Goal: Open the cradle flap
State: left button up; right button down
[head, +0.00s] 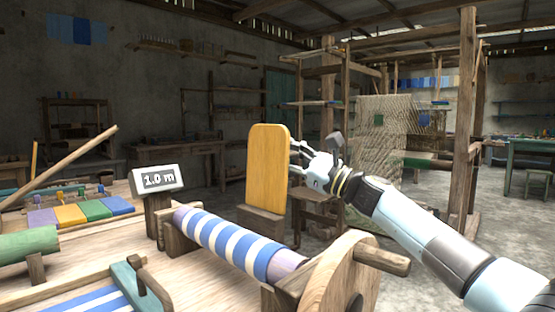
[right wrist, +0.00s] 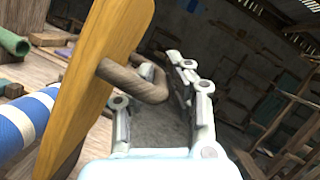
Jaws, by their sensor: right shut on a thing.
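The cradle flap (head: 267,168) is a yellow-orange wooden board with rounded top corners. It stands about upright behind the striped cloth roll (head: 228,242), which lies in its wooden cradle. In the right wrist view the flap (right wrist: 97,75) fills the left side, and a brown hooked handle (right wrist: 128,78) sticks out from its face. My right gripper (head: 300,156) is at the flap's right edge; the wrist view shows its fingers (right wrist: 182,88) shut on the handle's bent end. The flap hides part of the gripper in the head view. My left gripper is not in view.
A round wooden wheel (head: 335,275) with a peg is at the roll's near end. Colored blocks (head: 70,213) and a green roll (head: 28,245) lie at left. A large loom frame (head: 466,130) stands behind my right arm.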

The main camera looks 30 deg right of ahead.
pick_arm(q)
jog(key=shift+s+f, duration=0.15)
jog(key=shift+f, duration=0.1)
pick_arm(e)
jog(key=shift+d+f+m, duration=0.2)
jog(key=shift+m, duration=0.1)
jog(key=c, duration=1.3)
grip_release()
jog(key=shift+c, duration=0.2)
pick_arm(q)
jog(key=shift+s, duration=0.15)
pick_arm(e)
jog(key=v, duration=1.2)
